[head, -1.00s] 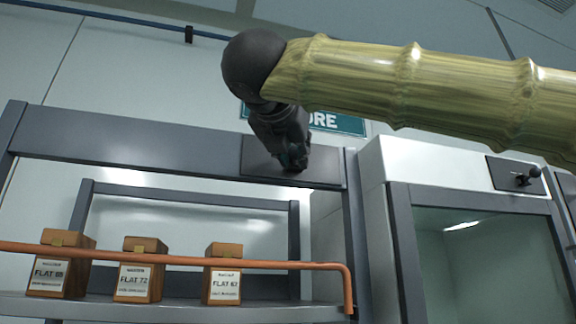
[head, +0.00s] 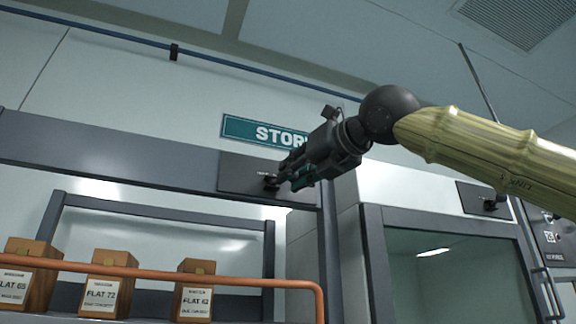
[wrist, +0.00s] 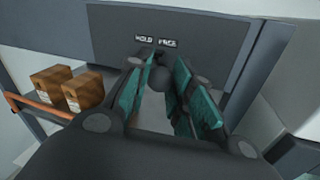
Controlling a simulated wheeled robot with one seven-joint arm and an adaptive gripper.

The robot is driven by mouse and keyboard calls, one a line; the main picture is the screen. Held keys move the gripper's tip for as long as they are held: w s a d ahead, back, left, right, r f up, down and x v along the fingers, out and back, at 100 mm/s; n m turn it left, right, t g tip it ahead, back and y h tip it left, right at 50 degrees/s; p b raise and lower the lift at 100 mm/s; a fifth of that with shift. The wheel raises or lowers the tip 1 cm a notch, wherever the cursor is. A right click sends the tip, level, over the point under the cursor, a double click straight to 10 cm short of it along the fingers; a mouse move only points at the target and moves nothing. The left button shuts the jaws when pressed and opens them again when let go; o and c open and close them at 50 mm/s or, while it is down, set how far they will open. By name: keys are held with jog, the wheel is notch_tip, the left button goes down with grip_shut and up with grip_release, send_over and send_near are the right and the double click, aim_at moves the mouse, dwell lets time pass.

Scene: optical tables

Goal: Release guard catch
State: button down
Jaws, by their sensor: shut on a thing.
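The guard catch is a small dark knob (head: 270,181) on a dark plate (head: 234,174), on the top beam of the left cabinet. My gripper (head: 284,178) reaches it from the right in the head view. In the wrist view, my gripper's teal-padded fingers (wrist: 160,82) are shut on the dark knob (wrist: 158,70), which is partly hidden between them. The plate (wrist: 112,38) carries the labels HOLD, at left, and FREE, at right, just above the knob. I cannot tell which label the catch points to.
Several wooden boxes (head: 108,280) stand on a shelf behind an orange rail (head: 150,270), below the beam. A second cabinet (head: 450,262) at right has a similar dark catch (head: 490,206). A STORE sign (head: 262,132) hangs behind my gripper.

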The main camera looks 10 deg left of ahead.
jog(key=shift+w+d+r+n+g+y+p, duration=0.15)
jog(key=shift+d+r+n+g+y+p, duration=0.15)
jog(key=shift+n+g+y, duration=0.15)
jog(key=c, duration=1.3)
grip_release()
jog(key=shift+c, duration=0.2)
jog(key=shift+o, duration=0.5)
jog(key=shift+d+f, duration=0.1)
jog(key=v, duration=1.2)
